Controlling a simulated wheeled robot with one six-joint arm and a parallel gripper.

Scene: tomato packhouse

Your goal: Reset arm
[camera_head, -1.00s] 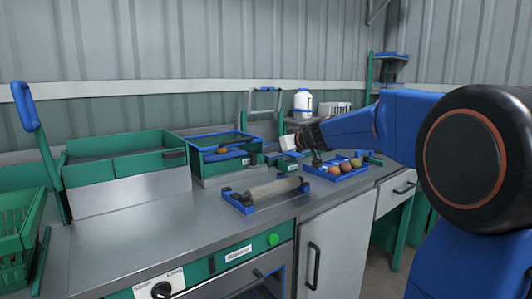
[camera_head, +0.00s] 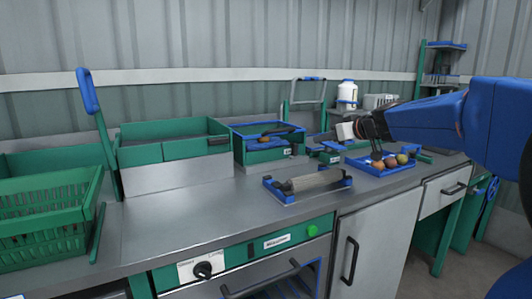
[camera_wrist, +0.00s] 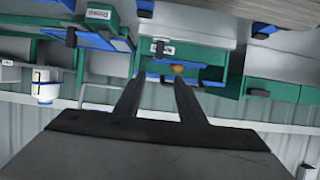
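My blue arm (camera_head: 430,118) reaches in from the right in the head view.
A blue tray (camera_head: 372,172) holds several tomatoes on the steel counter (camera_head: 220,205). A roller (camera_head: 312,182) lies in front of it. Green bins (camera_head: 150,153) stand behind, and a green crate (camera_head: 45,225) is at left. A white bottle (camera_head: 347,93) stands at the back.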

